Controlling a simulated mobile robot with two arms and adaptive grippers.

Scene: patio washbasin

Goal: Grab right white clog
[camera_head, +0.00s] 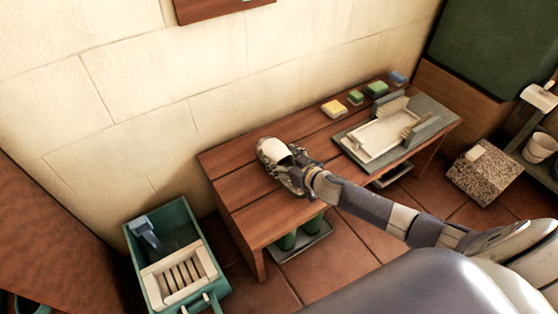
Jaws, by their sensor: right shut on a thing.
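A white clog (271,151) is on the left part of the wooden bench (240,207), close to the wall. My right gripper (291,172) reaches in from the right and is shut on the clog at its near right side. The gripper hides part of the clog, and I cannot tell whether the clog is lifted off the bench top. No second white clog shows in this view. My left gripper is not in view.
A grey tray with a white insert (378,138) and several sponges, one yellow (334,108), stand on the bench's right part. Green boots (288,240) are under the bench. A teal crate (133,255) stands at left, a speckled block (485,180) at right.

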